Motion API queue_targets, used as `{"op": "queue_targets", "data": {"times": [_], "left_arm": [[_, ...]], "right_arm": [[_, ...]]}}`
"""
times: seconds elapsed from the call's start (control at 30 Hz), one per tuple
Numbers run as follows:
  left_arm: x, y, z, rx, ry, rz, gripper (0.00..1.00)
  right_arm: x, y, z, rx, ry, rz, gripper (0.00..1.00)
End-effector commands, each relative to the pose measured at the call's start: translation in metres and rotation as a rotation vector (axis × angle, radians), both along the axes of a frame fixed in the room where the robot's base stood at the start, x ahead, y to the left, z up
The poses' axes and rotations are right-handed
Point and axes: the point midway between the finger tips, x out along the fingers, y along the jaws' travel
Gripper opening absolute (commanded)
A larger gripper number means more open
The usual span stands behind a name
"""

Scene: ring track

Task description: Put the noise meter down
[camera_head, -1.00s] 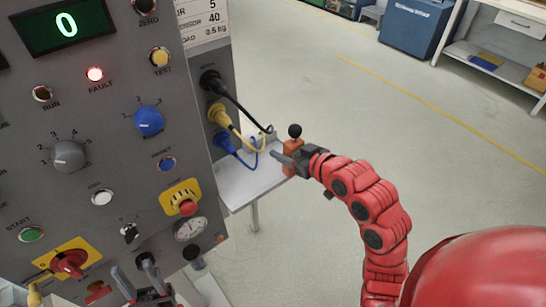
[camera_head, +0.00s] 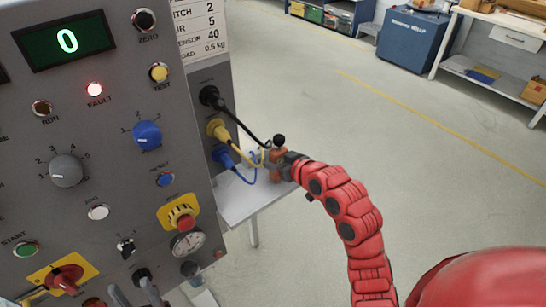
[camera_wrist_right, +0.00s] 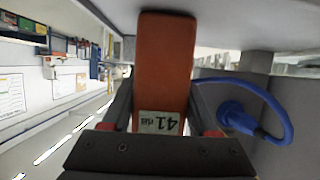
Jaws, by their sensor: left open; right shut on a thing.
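The noise meter (camera_head: 277,157) is orange with a black ball on top. It is upright above the right part of the small grey side shelf (camera_head: 240,205) beside the machine. I cannot tell whether its base touches the shelf. My right gripper (camera_head: 282,167) is shut on it from the right. In the right wrist view the meter's orange body (camera_wrist_right: 165,65) stands between the fingers, with a small display reading 41. My left gripper (camera_head: 135,291) is open and empty, low in front of the machine panel and partly cut off by the bottom edge.
Black, yellow and blue plugs with cables (camera_head: 232,128) hang from the machine's side, close to the meter. The blue cable (camera_wrist_right: 270,95) loops near it in the wrist view. The grey control panel (camera_head: 105,170) fills the left. Open floor (camera_head: 400,190) lies to the right.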

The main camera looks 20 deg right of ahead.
Motion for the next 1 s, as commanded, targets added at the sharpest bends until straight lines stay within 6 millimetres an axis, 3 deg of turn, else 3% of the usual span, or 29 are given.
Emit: {"op": "queue_targets", "data": {"times": [0.2,0.23,0.37,0.73,1.0], "left_arm": [[0.0,0.0,-0.005,0.0,0.0,0.0,0.5],[0.0,0.0,-0.003,0.0,0.0,0.0,0.5],[0.0,0.0,-0.003,0.0,0.0,0.0,0.5],[0.0,0.0,0.003,0.0,0.0,0.0,0.5],[0.0,0.0,-0.006,0.0,0.0,0.0,0.5]], "right_arm": [[0.0,0.0,-0.004,0.001,-0.002,0.0,0.0],[0.0,0.0,-0.003,0.001,-0.002,0.0,0.65],[0.0,0.0,-0.002,0.001,-0.002,0.0,0.88],[0.0,0.0,0.004,0.001,-0.002,0.0,0.9],[-0.038,-0.016,0.019,0.001,-0.009,-0.005,0.9]]}}
